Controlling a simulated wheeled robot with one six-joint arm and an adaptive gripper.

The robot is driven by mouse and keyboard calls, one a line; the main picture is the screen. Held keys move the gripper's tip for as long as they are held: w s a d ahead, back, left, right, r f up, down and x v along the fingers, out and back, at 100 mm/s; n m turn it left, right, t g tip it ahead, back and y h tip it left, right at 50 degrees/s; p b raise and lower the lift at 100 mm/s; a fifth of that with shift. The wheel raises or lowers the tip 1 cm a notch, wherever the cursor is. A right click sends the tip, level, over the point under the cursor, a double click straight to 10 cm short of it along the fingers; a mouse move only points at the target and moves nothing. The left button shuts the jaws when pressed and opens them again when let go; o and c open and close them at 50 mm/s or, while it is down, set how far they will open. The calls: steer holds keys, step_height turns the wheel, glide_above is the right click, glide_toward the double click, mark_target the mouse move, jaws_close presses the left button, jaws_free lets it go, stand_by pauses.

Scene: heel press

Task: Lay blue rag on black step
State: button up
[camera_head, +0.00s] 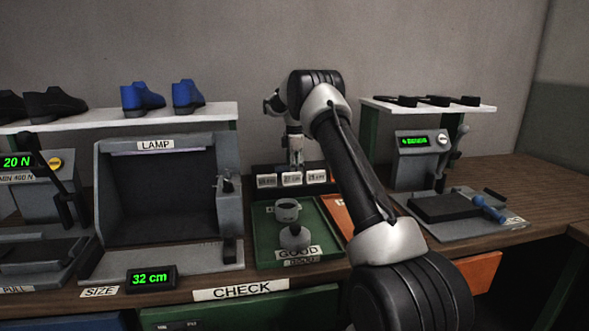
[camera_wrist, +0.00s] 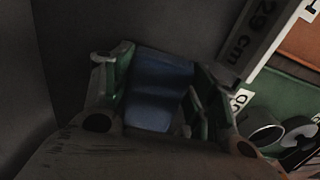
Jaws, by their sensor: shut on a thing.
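My gripper (camera_head: 296,156) points down behind the row of small black labelled boxes in the middle of the bench. In the wrist view my gripper (camera_wrist: 160,92) has its two green-lined fingers on either side of the blue rag (camera_wrist: 153,105), shut on it. The rag looks like a flat, dark blue folded piece; I cannot make it out in the head view. No part is plainly marked as the black step. A low black block (camera_head: 448,207) lies on the grey device at right, and the labelled black boxes (camera_head: 290,193) stand under my gripper.
A green tray (camera_head: 262,232) holding a grey cup (camera_head: 287,210) and a grey round-topped piece (camera_head: 295,238) is in front of the boxes. A grey lamp booth (camera_head: 160,195) stands left. Shelves with blue shoes (camera_head: 187,97) and black pieces (camera_head: 437,101) flank my arm.

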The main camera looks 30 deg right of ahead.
steer(key=shift+f, duration=0.1)
steer(key=o, duration=0.9)
steer(key=shift+o, duration=0.2)
step_height(320, 180, up, 12)
steer(key=s+a+r+m+t, duration=0.1)
steer(key=s+a+r+m, duration=0.35)
steer(key=s+r, duration=0.7)
steer(key=s+a+r+m+t, duration=0.1)
steer(key=s+a+r+m, duration=0.1)
steer(key=s, duration=0.5)
steer(key=s+a+r+m, duration=0.1)
steer(key=s+a+r, duration=0.15)
steer(key=s, duration=0.45)
steer(key=s+a+f+m+t, duration=0.1)
steer(key=s+f, duration=0.5)
steer(key=s, duration=0.6)
steer(key=s+a+f+m+t, duration=0.1)
steer(key=s+f+m, duration=0.5)
steer(key=s, duration=0.7)
steer(key=shift+a, duration=0.9)
